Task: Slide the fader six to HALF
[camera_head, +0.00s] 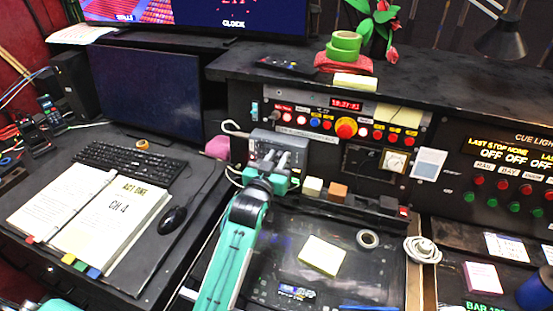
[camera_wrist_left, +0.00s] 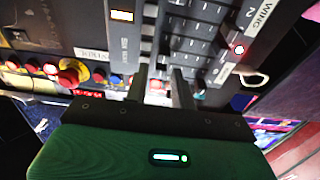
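The grey fader wing (camera_head: 276,138) stands at the back of the desk below the cue panel in the head view. In the left wrist view its dark face (camera_wrist_left: 195,40) shows rows of slots and caps, with a "WING" label at the upper right. Single fader numbers are too small to read, so I cannot tell which is fader six or where HALF lies. My left gripper (camera_head: 274,160) is at the wing's front, its two fingers apart. In the wrist view the left gripper (camera_wrist_left: 161,80) shows a gap between its fingers; whether a fader cap sits there is unclear.
The cue panel (camera_head: 335,125) with a red mushroom button (camera_head: 346,128) is just right of the wing. Small blocks (camera_head: 313,187) stand beside it. An open script (camera_head: 90,220), keyboard (camera_head: 125,163) and mouse (camera_head: 172,219) lie left. A yellow note (camera_head: 321,255) lies in front.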

